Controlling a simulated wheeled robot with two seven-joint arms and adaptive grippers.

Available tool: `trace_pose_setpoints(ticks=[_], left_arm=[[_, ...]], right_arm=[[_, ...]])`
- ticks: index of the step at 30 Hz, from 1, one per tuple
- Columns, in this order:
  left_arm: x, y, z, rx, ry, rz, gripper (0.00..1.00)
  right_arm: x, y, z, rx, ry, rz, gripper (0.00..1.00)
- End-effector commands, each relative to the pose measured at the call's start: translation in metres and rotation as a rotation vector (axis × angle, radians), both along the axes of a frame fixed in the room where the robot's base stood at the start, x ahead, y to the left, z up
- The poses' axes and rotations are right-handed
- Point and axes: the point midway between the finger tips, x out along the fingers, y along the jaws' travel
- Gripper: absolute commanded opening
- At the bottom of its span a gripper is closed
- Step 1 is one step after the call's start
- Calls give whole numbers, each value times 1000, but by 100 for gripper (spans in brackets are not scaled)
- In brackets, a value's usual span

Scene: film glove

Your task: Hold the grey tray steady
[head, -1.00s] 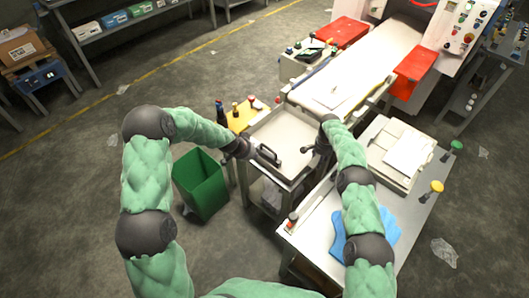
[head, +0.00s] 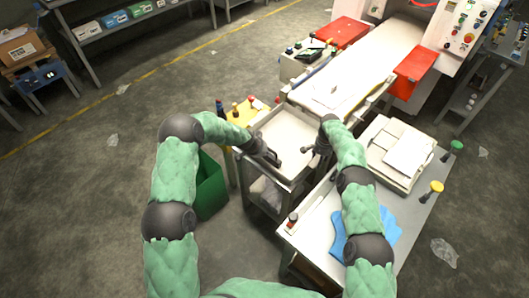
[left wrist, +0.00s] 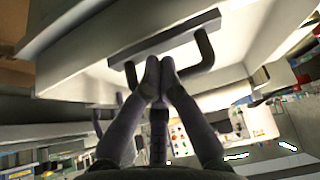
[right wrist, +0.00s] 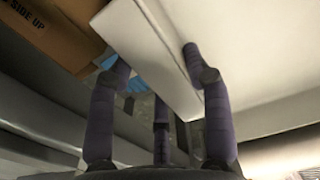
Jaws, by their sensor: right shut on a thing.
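The grey tray (head: 290,135) is a shallow, pale, box-like tray on a stand at the centre of the head view. A dark handle (head: 274,158) is on its near left side; the handle (left wrist: 165,40) fills the upper middle of the left wrist view. My left gripper (head: 262,152) is at that handle. Its fingertips (left wrist: 160,66) are together, just below the handle bar; I cannot tell whether they touch it. My right gripper (head: 317,147) is at the tray's right side, its fingers (right wrist: 155,72) shut on the pale tray wall (right wrist: 160,50).
A green bin (head: 210,186) stands on the floor left of the stand, partly behind my left arm. A white table (head: 325,228) with a blue cloth (head: 392,232) is at right. A machine bed (head: 350,75) lies beyond the tray. Floor at left is open.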

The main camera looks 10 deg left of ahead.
Motion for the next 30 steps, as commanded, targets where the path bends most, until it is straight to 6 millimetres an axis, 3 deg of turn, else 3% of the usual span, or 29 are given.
trace_pose_setpoints(ticks=[7, 16, 30], left_arm=[[1, 0, 0, 0, -1, -1, 0], [20, -11, 0, 1, -2, 0, 0], [18, -10, 0, 1, 0, 1, 0]], right_arm=[[-1, 0, -2, -2, 5, 2, 0], [-1, 0, -2, -2, 5, 2, 0], [-2, 0, -2, -2, 5, 2, 0]])
